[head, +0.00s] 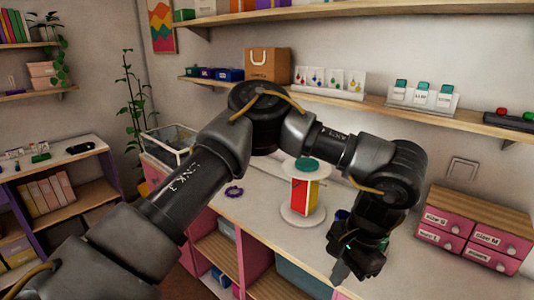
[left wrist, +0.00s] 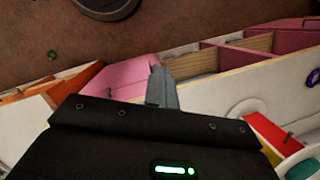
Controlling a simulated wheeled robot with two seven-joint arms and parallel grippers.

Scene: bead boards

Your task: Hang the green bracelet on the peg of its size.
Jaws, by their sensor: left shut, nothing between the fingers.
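My left gripper (head: 343,274) hangs at the front edge of the counter, right of a display stand; its fingers (left wrist: 162,88) are shut and empty in the left wrist view. The stand (head: 304,195) has red and yellow panels, a round white base and a white top. A flat green piece (head: 307,164) lies on that top; I cannot tell if it is the green bracelet. It also shows in the left wrist view (left wrist: 300,165). A purple ring (head: 234,191) lies on the counter left of the stand. My right gripper is not in view.
Pink drawers (head: 471,230) with size labels stand at the right of the counter. A glass case (head: 172,140) stands at the far left end. My left arm crosses above the counter. A small green round thing (left wrist: 53,55) lies on the brown floor.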

